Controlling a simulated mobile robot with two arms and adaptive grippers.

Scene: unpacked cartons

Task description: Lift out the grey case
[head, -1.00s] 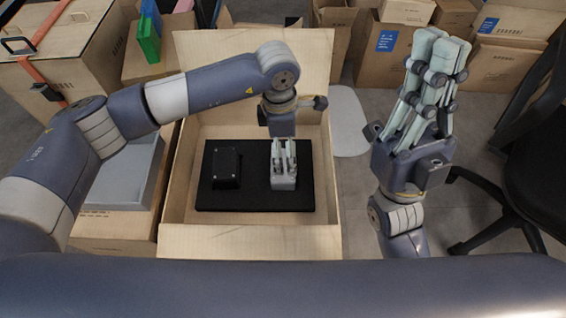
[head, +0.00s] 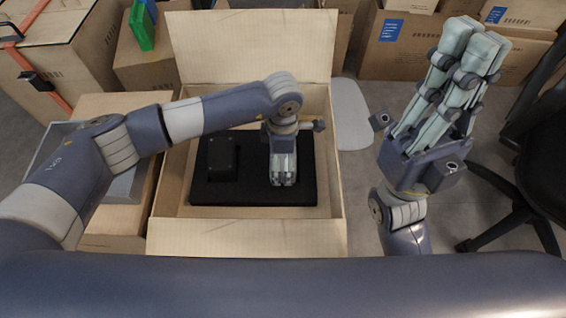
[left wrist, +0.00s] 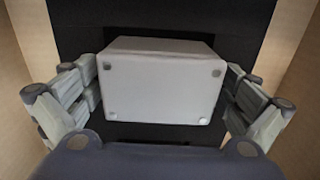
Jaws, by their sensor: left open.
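In the head view my left gripper (head: 284,180) points down into the open carton (head: 246,238) and hides the case. My right gripper (head: 475,45) points up to the right of the carton, and I cannot tell whether it is open.
A black case (head: 222,157) sits in the left part of the foam. The carton's walls surround the foam closely. More cartons (head: 400,52) stand behind, a grey box (head: 126,185) lies at left, and a black chair (head: 540,160) stands at right.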

